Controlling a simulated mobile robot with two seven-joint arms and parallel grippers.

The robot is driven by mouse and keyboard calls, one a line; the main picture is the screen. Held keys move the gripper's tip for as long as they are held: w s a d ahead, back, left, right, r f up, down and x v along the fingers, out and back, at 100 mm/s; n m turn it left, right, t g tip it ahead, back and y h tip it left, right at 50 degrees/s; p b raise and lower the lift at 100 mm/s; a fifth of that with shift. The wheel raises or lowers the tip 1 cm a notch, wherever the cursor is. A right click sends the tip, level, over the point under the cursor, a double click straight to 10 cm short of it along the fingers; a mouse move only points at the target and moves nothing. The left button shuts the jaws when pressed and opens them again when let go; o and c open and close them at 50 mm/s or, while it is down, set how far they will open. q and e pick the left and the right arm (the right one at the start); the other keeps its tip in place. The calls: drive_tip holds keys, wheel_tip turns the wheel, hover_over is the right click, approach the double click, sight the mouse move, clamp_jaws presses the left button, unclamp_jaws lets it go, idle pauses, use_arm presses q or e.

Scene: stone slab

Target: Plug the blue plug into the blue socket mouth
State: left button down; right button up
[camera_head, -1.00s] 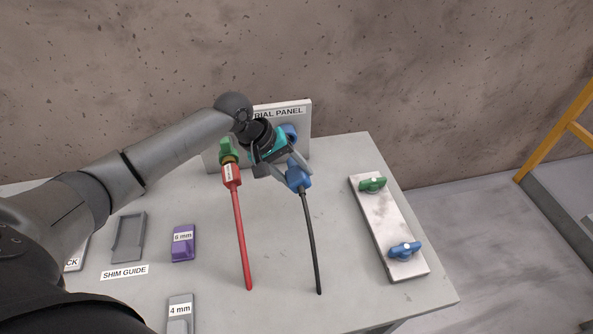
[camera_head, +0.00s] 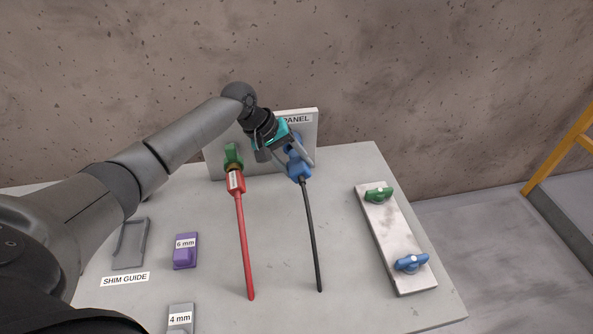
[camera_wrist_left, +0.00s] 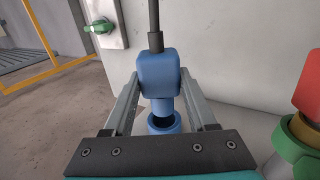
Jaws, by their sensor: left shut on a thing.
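My left gripper (camera_head: 301,164) is shut on the blue plug (camera_head: 298,171), with a black cable (camera_head: 312,240) trailing down over the table. The plug also shows in the left wrist view (camera_wrist_left: 158,75), between the two fingers. There its narrower nose points at the blue socket mouth (camera_wrist_left: 163,124), a ring with a dark opening. The nose tip is at the ring's edge; I cannot tell whether it has entered. In the head view the gripper mostly hides this socket on the panel (camera_head: 309,140). My right gripper is not in view.
A red plug (camera_head: 236,182) with a red cable sits at a green socket (camera_head: 232,158) to the left. A plate (camera_head: 393,236) with green and blue knobs lies at the right. Purple (camera_head: 185,251) and grey (camera_head: 180,320) shim blocks lie front left. A concrete wall stands behind.

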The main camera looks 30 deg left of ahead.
sight(292, 151)
use_arm(q)
drive_tip(key=shift+w+r, duration=0.1)
idle(0.7)
drive_tip(key=shift+a+p, duration=0.1)
drive_tip(key=shift+p, duration=0.5)
idle(0.4)
drive_tip(key=shift+p, duration=0.5)
idle(0.5)
drive_tip(key=shift+p, duration=0.45)
drive_tip(key=shift+w+a+b, duration=0.6)
drive_tip(key=shift+w+b, duration=0.25)
drive_tip(key=shift+b, duration=0.05)
drive_tip(key=shift+w+a+b, duration=0.6)
drive_tip(key=shift+w+b, duration=0.25)
drive_tip(key=shift+c, duration=0.6)
unclamp_jaws()
drive_tip(key=shift+s, duration=0.1)
